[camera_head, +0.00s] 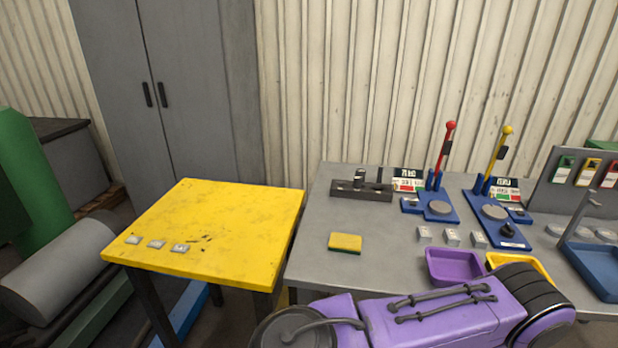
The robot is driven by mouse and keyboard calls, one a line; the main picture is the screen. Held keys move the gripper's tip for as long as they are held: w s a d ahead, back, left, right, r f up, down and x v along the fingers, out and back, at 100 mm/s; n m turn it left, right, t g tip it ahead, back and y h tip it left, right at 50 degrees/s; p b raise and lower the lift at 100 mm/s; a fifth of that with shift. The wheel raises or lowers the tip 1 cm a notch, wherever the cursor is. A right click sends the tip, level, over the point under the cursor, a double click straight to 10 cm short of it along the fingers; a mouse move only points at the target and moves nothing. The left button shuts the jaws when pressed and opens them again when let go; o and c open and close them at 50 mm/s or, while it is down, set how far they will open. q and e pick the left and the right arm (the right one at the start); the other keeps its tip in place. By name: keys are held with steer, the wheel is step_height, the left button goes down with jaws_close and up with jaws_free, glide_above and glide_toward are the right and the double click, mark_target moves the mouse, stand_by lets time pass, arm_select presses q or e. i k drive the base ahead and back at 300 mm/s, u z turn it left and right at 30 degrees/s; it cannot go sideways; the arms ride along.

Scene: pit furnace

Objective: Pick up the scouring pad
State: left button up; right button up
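The scouring pad (345,242) is a small flat block with a yellow top and a darker green edge. It lies flat on the grey table (384,262), near the table's left side, and nothing touches it. A purple arm link of mine crosses the bottom of the head view, in front of the grey table and below the pad in the picture. Neither of my grippers shows in the frame.
A yellow table (225,225) with several small light blocks stands to the left. Behind the pad is a dark holder (361,191). To its right are light blocks, a purple tray (455,281), a yellow tray (545,268) and two blue lever devices (431,206) (490,222).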

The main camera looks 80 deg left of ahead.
mark_target(339, 242)
steer(key=k, duration=0.2)
steer(key=u, duration=1.2)
